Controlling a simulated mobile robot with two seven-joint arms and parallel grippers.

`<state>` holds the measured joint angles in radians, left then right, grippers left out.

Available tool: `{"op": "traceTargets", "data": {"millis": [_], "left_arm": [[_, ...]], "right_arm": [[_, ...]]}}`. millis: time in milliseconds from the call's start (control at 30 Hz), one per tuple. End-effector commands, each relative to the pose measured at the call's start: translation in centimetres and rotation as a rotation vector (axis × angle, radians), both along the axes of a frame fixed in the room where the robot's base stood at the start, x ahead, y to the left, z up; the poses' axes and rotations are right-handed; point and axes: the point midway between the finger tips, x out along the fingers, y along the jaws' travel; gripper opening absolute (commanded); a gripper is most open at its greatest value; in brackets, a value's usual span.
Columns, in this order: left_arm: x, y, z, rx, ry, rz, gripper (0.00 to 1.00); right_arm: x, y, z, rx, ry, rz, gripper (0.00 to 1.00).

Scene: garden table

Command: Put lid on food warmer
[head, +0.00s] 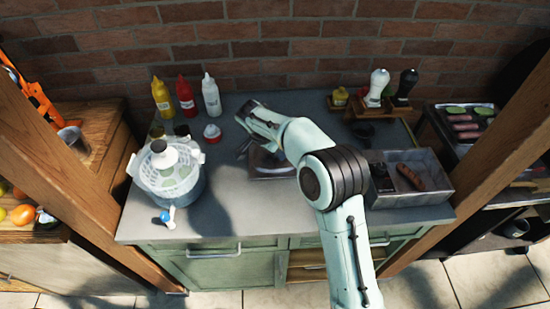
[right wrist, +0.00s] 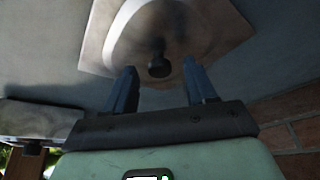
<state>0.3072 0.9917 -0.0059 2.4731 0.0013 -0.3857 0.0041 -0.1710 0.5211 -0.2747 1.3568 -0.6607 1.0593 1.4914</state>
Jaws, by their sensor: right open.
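The lid (head: 272,170) is a square metal plate with a raised dome, lying on the table's middle, partly hidden by my right arm in the head view. In the right wrist view the lid (right wrist: 190,45) shows its dark round knob (right wrist: 159,67). My right gripper (head: 244,148) is open over the lid's left side. In the right wrist view the fingers of my right gripper (right wrist: 158,72) stand on either side of the knob, apart from it. The food warmer (head: 420,196) is an open metal box at the table's right, with a sausage (head: 410,177) inside. My left gripper is not in view.
A white salad spinner (head: 170,185) stands at the table's left. Yellow, red and white squeeze bottles (head: 186,97) stand at the back left. A small wooden rack (head: 372,108) with shakers is at the back right. A wooden post (head: 480,140) rises right of the food warmer.

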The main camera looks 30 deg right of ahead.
Motion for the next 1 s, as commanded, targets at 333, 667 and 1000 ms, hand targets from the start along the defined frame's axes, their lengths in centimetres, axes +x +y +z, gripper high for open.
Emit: {"op": "traceTargets", "data": {"millis": [333,667,1000], "left_arm": [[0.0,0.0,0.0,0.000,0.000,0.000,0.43],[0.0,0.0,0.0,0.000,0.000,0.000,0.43],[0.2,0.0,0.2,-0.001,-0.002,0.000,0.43]], "right_arm": [[0.1,-0.1,-0.6,0.001,0.001,0.001,0.43],[0.1,-0.2,-0.4,0.001,-0.002,0.001,0.00],[0.2,-0.1,1.3,0.001,-0.005,0.000,0.00]]}}
